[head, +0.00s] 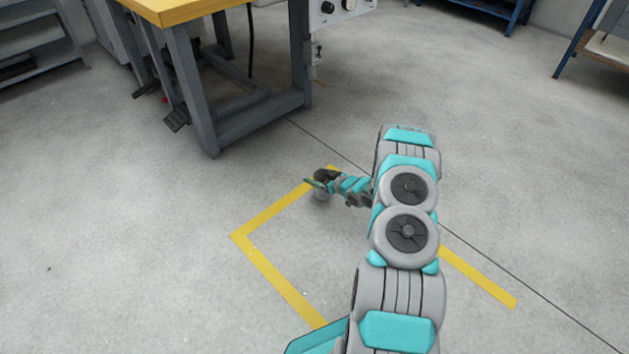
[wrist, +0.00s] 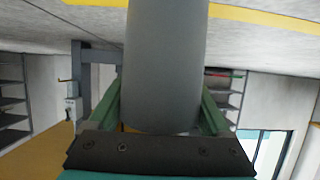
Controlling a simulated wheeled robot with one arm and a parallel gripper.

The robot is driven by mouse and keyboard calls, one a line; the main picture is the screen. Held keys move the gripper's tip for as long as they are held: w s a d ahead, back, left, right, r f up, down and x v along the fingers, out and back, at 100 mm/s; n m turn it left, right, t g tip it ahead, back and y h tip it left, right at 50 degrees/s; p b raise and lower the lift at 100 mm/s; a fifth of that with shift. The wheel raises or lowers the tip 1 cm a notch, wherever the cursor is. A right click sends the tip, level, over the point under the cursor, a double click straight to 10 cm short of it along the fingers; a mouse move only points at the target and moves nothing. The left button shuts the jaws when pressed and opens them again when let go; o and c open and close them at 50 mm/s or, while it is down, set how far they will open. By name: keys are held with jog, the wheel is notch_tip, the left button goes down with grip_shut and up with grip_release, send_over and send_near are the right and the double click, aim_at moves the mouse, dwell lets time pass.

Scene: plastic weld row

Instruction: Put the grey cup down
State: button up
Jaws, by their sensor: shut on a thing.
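The grey cup (wrist: 166,65) fills the middle of the wrist view as a smooth grey cylinder between the two green fingers. My gripper (wrist: 162,108) is shut on it. In the head view my gripper (head: 318,183) is small, at the end of my outstretched arm, near the far corner of the yellow floor marking. A small part of the cup (head: 321,195) shows just below the fingers there. Whether the cup touches the floor or hangs above it, I cannot tell. My arm hides part of the marked area.
Yellow tape (head: 268,262) marks out a patch of grey floor, bare where it shows. A workbench (head: 205,110) with grey legs and a yellow top stands beyond it at upper left. Shelves (head: 35,50) stand at far left, and a blue-legged table (head: 580,40) at far right.

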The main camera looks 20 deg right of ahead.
aim_at(318, 180)
jog(key=shift+w+a, duration=0.15)
jog(key=shift+w, duration=0.85)
jog(key=shift+f+b, duration=0.3)
jog(key=shift+f, duration=1.5)
jog(key=shift+f, duration=0.15)
jog(key=o, duration=1.3)
